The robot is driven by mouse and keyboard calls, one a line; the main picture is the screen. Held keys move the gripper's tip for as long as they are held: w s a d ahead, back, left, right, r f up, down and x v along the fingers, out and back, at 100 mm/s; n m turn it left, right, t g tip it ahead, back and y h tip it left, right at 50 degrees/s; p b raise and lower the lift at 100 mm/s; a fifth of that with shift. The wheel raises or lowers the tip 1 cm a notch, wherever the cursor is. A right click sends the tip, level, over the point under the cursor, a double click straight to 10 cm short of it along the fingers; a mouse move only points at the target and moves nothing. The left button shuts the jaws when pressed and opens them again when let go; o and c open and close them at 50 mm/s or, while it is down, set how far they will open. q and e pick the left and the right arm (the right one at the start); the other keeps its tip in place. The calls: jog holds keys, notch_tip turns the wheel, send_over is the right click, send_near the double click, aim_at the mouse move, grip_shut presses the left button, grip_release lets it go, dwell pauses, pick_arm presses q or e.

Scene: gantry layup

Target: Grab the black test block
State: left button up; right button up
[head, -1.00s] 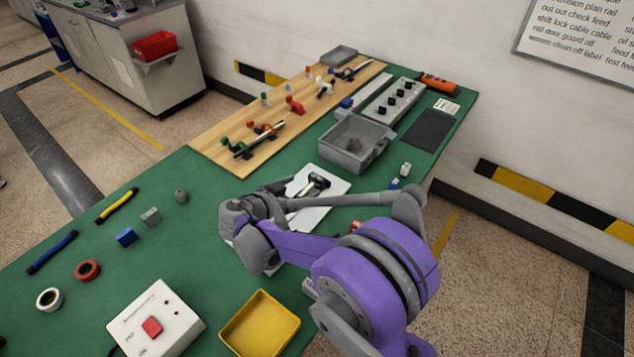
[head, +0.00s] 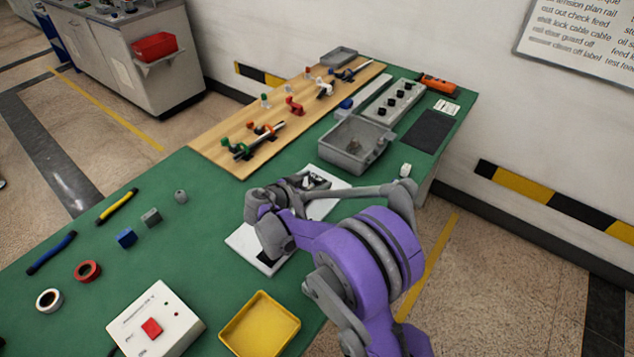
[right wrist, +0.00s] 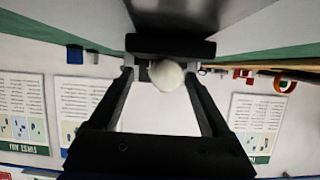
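A small black piece (head: 268,258), possibly the black test block, shows on the white sheet (head: 241,238) beside my right wrist; the arm partly covers it. My right gripper (head: 314,182) is over the far part of the same sheet, pointing away from me. In the right wrist view, its two dark fingers (right wrist: 165,85) stand apart along their length. A pale round thing (right wrist: 166,76) shows between them, in front of a black bar (right wrist: 170,46). I cannot tell whether that bar is a held block or part of the gripper. My left gripper is out of view.
A grey bin (head: 356,145) stands beyond the gripper, with a wooden board (head: 235,150) to its left. A small white block (head: 405,170) is near the right edge. A yellow tray (head: 260,325) and a white button box (head: 155,322) are in front.

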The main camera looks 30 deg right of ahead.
jog(key=c, duration=1.2)
jog(key=shift+r, duration=0.1)
